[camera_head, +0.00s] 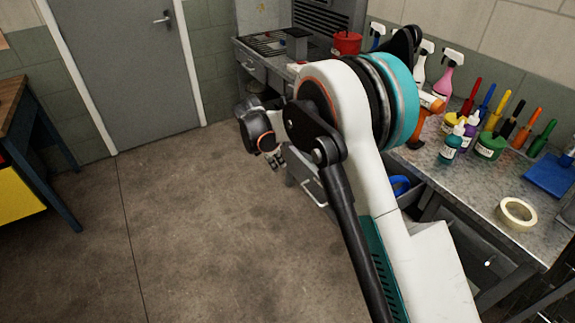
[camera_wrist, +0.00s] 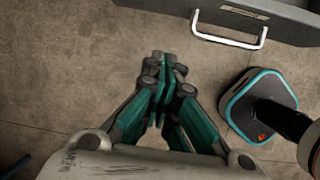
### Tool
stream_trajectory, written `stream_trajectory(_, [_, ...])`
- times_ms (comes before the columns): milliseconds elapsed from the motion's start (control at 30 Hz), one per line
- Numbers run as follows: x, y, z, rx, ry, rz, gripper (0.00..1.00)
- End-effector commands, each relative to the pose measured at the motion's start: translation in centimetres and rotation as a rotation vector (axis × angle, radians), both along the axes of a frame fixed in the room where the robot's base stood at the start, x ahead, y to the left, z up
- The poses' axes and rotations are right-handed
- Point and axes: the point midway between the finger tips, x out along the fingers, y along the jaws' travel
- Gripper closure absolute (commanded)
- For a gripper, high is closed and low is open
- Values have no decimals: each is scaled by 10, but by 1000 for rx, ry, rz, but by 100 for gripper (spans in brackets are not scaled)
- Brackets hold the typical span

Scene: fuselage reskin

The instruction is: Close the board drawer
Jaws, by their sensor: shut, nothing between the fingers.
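A grey drawer (camera_wrist: 280,18) with a pale bar handle (camera_wrist: 230,40) juts out over the floor at the top right of the wrist view. In the head view a drawer handle (camera_head: 313,196) shows low beside my arm, and the drawer behind it is open, with something blue (camera_head: 400,184) inside. Most of that drawer is hidden by my arm. My gripper (camera_wrist: 163,62) is shut and empty, left of the handle and apart from it. In the head view my gripper (camera_head: 277,160) hangs over the floor beyond my arm, left of the bench.
A wooden table (camera_head: 12,95) stands at the left. The floor (camera_head: 180,220) between is clear. A grey door (camera_head: 130,65) is at the back.

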Motion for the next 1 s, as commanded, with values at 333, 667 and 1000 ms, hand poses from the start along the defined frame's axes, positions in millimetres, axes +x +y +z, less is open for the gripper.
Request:
stream_trajectory(333, [2, -2, -24, -61, 30, 39, 100])
stream_trajectory(667, [16, -23, -85, -60, 30, 37, 100])
stream_trajectory(1000, [37, -54, -91, -58, 29, 36, 100])
